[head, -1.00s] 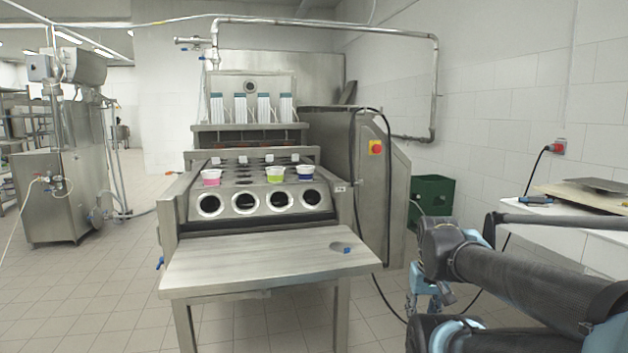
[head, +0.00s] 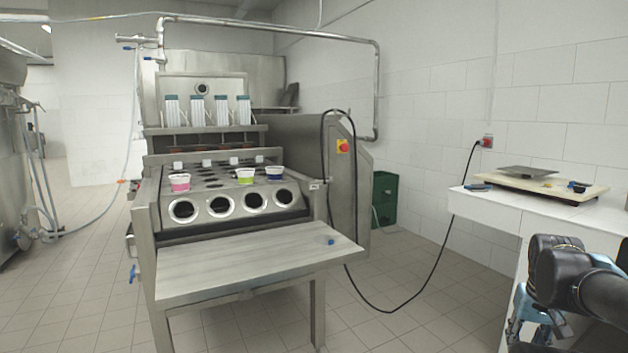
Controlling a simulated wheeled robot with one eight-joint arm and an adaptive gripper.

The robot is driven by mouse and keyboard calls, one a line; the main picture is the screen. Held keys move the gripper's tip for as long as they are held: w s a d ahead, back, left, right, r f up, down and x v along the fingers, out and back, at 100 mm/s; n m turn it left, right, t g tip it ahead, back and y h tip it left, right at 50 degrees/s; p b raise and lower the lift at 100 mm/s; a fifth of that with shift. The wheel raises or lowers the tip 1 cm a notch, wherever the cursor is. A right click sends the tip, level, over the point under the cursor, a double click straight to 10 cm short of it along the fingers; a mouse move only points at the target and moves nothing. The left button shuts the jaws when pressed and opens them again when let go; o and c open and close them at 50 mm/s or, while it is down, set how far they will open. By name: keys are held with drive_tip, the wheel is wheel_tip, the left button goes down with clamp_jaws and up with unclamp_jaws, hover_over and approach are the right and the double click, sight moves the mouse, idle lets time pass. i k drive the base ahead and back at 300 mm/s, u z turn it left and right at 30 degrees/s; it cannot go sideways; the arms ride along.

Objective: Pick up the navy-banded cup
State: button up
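The navy-banded cup (head: 275,173) is white with a dark blue band. It stands at the front right of the steel filling machine's perforated top, the rightmost of three cups. A green-banded cup (head: 245,176) stands just left of it, and a pink-banded cup (head: 180,182) stands further left. My gripper (head: 527,318) is at the lower right, partly hidden by my dark arm and far from the cups. Its fingertips are not clear enough to tell whether it is open or shut.
The machine's flat front shelf (head: 240,266) is bare except for a small blue item (head: 331,242). A white table (head: 520,208) with a board and flat items stands at the right wall. A black cable (head: 440,255) hangs to the floor. A green crate (head: 384,198) stands behind the machine.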

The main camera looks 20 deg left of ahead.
sight(273, 173)
drive_tip(key=z, duration=0.5)
drive_tip(key=k, duration=0.65)
drive_tip(key=z, duration=0.4)
drive_tip(key=i, duration=0.75)
drive_tip(key=u, duration=0.6)
drive_tip(key=i, duration=1.1)
drive_tip(key=u, duration=1.3)
drive_tip(key=i, duration=1.1)
drive_tip(key=u, duration=0.75)
